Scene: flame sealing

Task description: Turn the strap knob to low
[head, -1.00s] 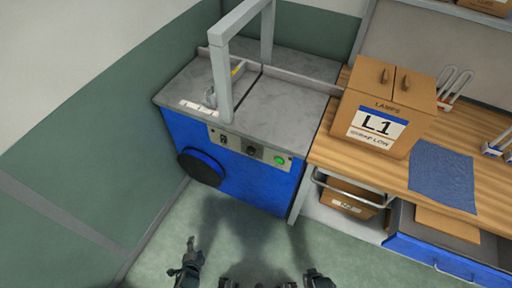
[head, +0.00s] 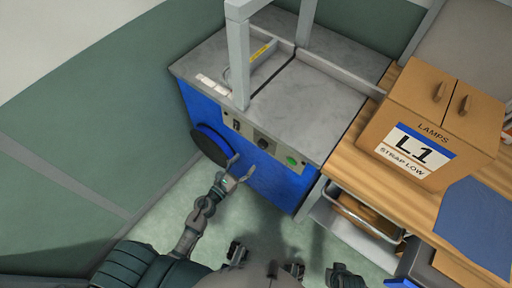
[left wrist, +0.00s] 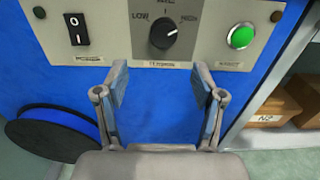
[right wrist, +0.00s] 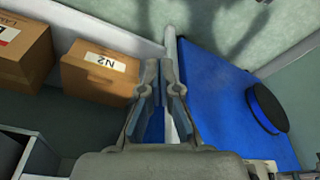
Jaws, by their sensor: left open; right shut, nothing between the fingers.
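The strap knob (left wrist: 164,32) is a dark round dial on the beige panel of the blue strapping machine. Its white mark points up and right, towards HIGH; LOW is printed at its upper left. The knob also shows in the head view (head: 263,143). My left gripper (left wrist: 158,85) is open and empty, just below the knob and apart from it, its fingers straddling the knob's column in the left wrist view. In the head view my left gripper (head: 243,172) is in front of the machine's blue face. My right gripper (right wrist: 163,70) is shut and empty, low beside the machine.
A black rocker switch (left wrist: 76,29) is left of the knob and a green button (left wrist: 241,36) right of it. A black disc (head: 211,145) sits on the machine's front. A box marked L1, STRAP LOW (head: 432,120) stands on the wooden bench (head: 358,165).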

